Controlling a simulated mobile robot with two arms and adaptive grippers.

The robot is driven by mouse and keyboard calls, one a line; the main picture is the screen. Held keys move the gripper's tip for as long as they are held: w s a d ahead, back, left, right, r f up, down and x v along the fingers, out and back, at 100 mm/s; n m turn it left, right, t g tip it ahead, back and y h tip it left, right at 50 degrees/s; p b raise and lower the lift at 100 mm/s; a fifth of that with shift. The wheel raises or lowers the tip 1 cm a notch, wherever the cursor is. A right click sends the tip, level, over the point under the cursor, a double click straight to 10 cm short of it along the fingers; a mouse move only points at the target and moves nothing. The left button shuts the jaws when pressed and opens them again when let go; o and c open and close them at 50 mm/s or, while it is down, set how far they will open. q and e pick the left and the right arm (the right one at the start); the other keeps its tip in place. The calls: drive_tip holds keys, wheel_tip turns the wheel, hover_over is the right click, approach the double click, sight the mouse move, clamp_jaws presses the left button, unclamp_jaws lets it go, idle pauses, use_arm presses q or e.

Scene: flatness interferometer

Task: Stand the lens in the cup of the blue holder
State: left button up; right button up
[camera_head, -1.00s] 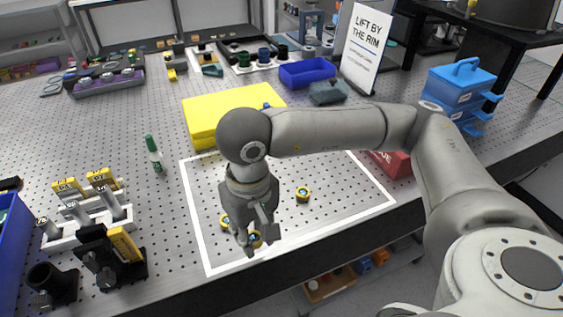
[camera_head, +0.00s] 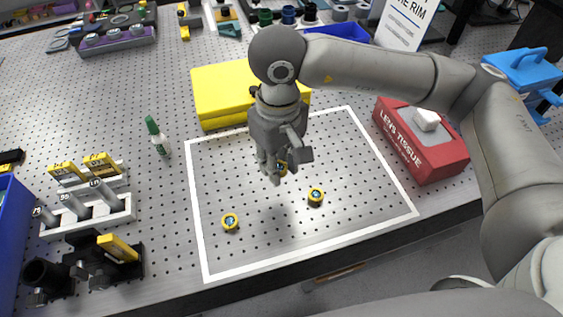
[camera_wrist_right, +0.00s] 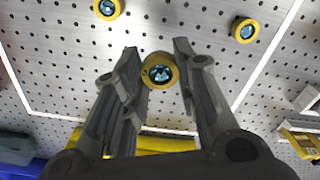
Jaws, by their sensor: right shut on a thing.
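My right gripper (camera_head: 282,165) is shut on a yellow-rimmed lens (camera_head: 281,169), above the white-outlined area of the table. In the right wrist view the held lens (camera_wrist_right: 160,74) sits between the fingertips (camera_wrist_right: 158,62), its blue glass facing the camera. Two similar lenses lie on the table: one at front left (camera_head: 230,221), one at right (camera_head: 315,196). They also show in the wrist view (camera_wrist_right: 107,8) (camera_wrist_right: 245,30). The blue holder (camera_head: 288,14) stands at the back between a green holder (camera_head: 265,17) and a dark one (camera_head: 310,12). My left gripper is out of view.
A yellow case (camera_head: 218,92) lies just behind the gripper. A red lens tissue box (camera_head: 425,150) is to the right. A blue bin (camera_head: 338,30) and a sign (camera_head: 402,22) are at the back.

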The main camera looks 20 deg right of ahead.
sight(279, 161)
drive_tip(key=w+f, duration=0.1)
drive_tip(key=f, duration=0.1)
drive_tip(key=w+d+f+p, duration=0.1)
drive_tip(key=w+f, duration=0.1)
drive_tip(key=shift+w+f, duration=0.4)
drive_tip(key=shift+f, duration=0.05)
wheel_tip(279, 161, down, 3)
drive_tip(key=shift+w+d+f+p, duration=0.1)
drive_tip(key=shift+w+p, duration=0.05)
drive_tip(key=shift+p, duration=0.9)
drive_tip(key=shift+f, duration=0.2)
drive_tip(key=shift+f+b, duration=0.2)
drive_tip(key=shift+b, duration=0.15)
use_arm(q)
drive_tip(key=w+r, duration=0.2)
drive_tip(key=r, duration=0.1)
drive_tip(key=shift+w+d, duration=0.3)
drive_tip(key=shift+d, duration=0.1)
use_arm(e)
drive_tip(key=o, duration=1)
drive_tip(key=shift+r, duration=0.1)
drive_tip(key=shift+c, duration=0.2)
